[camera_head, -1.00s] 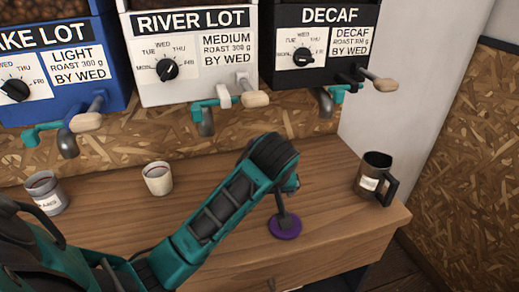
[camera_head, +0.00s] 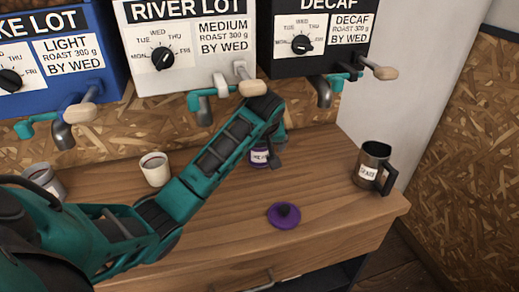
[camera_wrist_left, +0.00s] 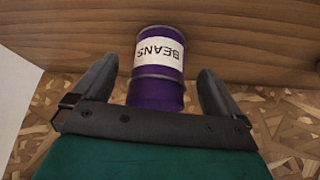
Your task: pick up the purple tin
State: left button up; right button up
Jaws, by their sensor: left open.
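The purple tin (camera_wrist_left: 157,92) stands between the two open fingers of my left gripper in the left wrist view. It has a white label reading BEANS, and there is a visible gap on each side. In the head view the tin (camera_head: 259,156) stands at the back of the wooden counter, mostly hidden behind my left gripper (camera_head: 277,158). A purple lid (camera_head: 284,215) with a dark knob lies on the counter in front of it, apart from the gripper. My right gripper does not show.
A dark mug (camera_head: 370,167) stands at the counter's right end. A white cup (camera_head: 155,169) and another cup (camera_head: 42,180) stand to the left. Dispensers with spouts and handles hang above, including the DECAF one (camera_head: 318,35).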

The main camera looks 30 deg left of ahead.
pick_arm(q)
jog(key=shift+w+x, duration=0.2)
jog(key=shift+x, duration=1.5)
jog(key=shift+a+r, duration=0.15)
jog(key=shift+a, duration=0.05)
jog(key=shift+c, duration=0.5)
jog(key=c, duration=1)
jog(key=shift+r, duration=0.2)
